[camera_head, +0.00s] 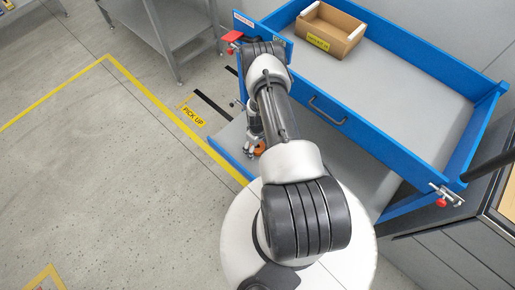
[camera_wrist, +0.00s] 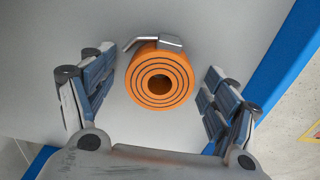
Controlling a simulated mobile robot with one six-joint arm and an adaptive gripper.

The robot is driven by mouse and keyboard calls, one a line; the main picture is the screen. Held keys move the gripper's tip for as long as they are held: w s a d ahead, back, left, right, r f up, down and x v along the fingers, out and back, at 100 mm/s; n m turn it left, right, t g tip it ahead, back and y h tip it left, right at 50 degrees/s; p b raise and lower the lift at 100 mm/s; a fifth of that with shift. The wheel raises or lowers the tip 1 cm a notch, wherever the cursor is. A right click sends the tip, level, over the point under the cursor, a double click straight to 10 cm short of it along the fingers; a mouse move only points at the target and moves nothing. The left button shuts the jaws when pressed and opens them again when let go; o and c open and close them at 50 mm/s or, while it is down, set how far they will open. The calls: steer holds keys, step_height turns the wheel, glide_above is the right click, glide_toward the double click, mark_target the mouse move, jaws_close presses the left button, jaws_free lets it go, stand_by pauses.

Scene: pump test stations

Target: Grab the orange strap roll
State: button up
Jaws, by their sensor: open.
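The orange strap roll (camera_wrist: 160,98) lies on a grey shelf (camera_wrist: 185,25) in the wrist view, its spiral end facing the camera. A grey metal buckle (camera_wrist: 158,43) sits at its top edge. My gripper (camera_wrist: 158,85) is open, with one finger on each side of the roll and a visible gap on both sides. In the head view the roll (camera_head: 260,148) is a small orange patch on the lower shelf, partly hidden by my arm. My gripper (camera_head: 252,147) is beside it there, mostly covered by the arm.
A blue-edged drawer (camera_head: 395,80) with a cardboard box (camera_head: 328,32) in it is above the lower shelf (camera_head: 232,137). The blue shelf edge (camera_wrist: 290,60) runs along the right in the wrist view. A grey metal table (camera_head: 185,30) stands at the back. The left floor is clear.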

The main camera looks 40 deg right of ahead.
steer(key=shift+c, duration=0.4)
steer(key=c, duration=1.1)
